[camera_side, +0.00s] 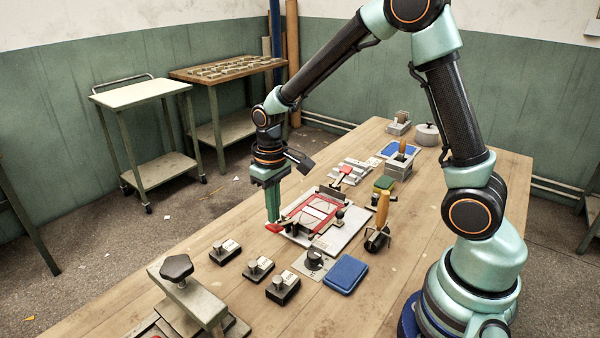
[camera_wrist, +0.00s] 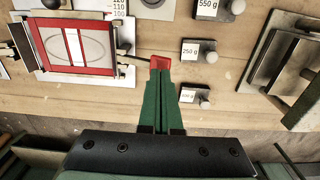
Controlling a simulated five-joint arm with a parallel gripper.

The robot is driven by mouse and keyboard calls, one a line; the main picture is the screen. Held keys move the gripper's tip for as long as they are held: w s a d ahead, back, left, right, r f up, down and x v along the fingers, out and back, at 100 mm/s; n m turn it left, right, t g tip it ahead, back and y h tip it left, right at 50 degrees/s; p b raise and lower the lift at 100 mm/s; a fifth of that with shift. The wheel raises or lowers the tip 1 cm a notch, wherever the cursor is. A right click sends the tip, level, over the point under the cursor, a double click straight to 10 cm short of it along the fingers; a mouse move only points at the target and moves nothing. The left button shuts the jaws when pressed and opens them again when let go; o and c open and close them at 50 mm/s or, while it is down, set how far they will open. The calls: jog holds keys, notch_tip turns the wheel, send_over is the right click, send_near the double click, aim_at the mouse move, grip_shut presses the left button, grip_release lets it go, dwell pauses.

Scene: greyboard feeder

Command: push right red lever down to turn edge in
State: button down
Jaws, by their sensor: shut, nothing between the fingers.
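The fixture holds a red frame (camera_side: 312,212) around a pale sheet with an oval mark; it also shows in the wrist view (camera_wrist: 108,42). A red lever (camera_side: 274,228) stands out from the fixture's near-left side on a thin dark rod. In the wrist view the red lever tip (camera_wrist: 160,62) lies right at my fingertips. My gripper (camera_side: 272,220) has green fingers, shut with nothing between them, pointing down at the lever. They look touching or nearly so; the exact contact is hidden. A second red lever (camera_side: 346,170) shows at the fixture's far side.
Labelled weights (camera_side: 225,252) stand left of the fixture. A black dial (camera_side: 315,259), a blue pad (camera_side: 345,274) and a wooden-handled roller (camera_side: 379,225) sit in front. A clamp press (camera_side: 185,290) stands at the near left. The table's left edge is close to my gripper.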

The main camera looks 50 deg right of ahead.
jog(key=shift+f, duration=2.45)
jog(key=shift+r, duration=5.1)
jog(key=shift+r, duration=0.1)
notch_tip(320, 180, up, 6)
jog(key=t, duration=0.2)
send_over(274, 226)
jog(key=s, duration=0.3)
jog(key=s+d+r+t, duration=0.1)
jog(key=s+r+t, duration=0.2)
jog(key=s, duration=0.5)
jog(key=shift+r+t, duration=0.3)
jog(key=shift+r, duration=0.4)
